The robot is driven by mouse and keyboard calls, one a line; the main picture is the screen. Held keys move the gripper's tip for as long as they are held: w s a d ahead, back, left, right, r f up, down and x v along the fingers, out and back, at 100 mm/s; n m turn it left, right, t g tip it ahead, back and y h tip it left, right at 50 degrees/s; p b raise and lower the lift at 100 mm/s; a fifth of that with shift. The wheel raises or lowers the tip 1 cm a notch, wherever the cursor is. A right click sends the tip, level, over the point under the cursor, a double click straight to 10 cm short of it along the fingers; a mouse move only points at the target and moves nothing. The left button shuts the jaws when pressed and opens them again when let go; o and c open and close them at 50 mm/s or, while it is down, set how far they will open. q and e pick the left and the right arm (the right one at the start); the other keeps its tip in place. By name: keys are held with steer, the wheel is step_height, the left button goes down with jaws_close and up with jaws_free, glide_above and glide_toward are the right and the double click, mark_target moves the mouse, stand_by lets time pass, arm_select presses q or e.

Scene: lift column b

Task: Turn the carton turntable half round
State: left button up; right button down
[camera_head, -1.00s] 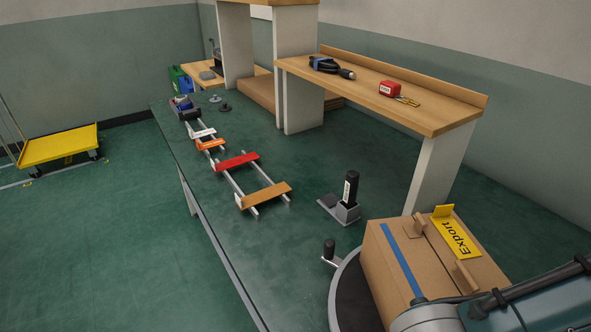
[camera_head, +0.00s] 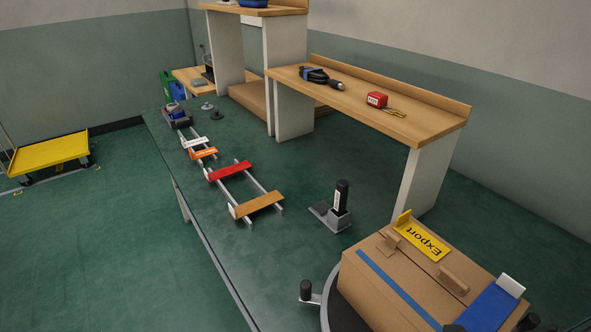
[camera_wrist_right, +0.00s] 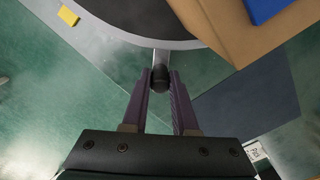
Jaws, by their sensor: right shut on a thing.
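The turntable (camera_head: 331,311) is a round dark disc with a pale rim at the bottom right of the head view. A closed cardboard carton (camera_head: 392,283) stands on it, with a yellow Export label (camera_head: 424,240), a blue tape stripe and a blue panel (camera_head: 491,308). A black knob (camera_head: 306,289) sticks up from the rim on the left. In the right wrist view, my right gripper (camera_wrist_right: 160,80) is shut on another black knob (camera_wrist_right: 160,76) at the turntable's rim (camera_wrist_right: 135,37). The carton's edge (camera_wrist_right: 215,35) shows beyond. My left gripper is not in view.
A black-handled tool stands in a grey holder (camera_head: 327,216) behind the turntable. A rack with coloured slats (camera_head: 230,171) lies along the green bench. A raised wooden shelf (camera_head: 350,102) holds a cable and a red box. Open bench lies around the holder.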

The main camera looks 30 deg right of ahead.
steer(key=shift+s+d, duration=0.2)
steer(key=shift+d, duration=0.05)
stand_by(0.4)
steer(key=c, duration=0.7)
jaws_free()
step_height(320, 180, up, 9)
steer(key=p, duration=0.3)
steer(key=shift+r, duration=0.5)
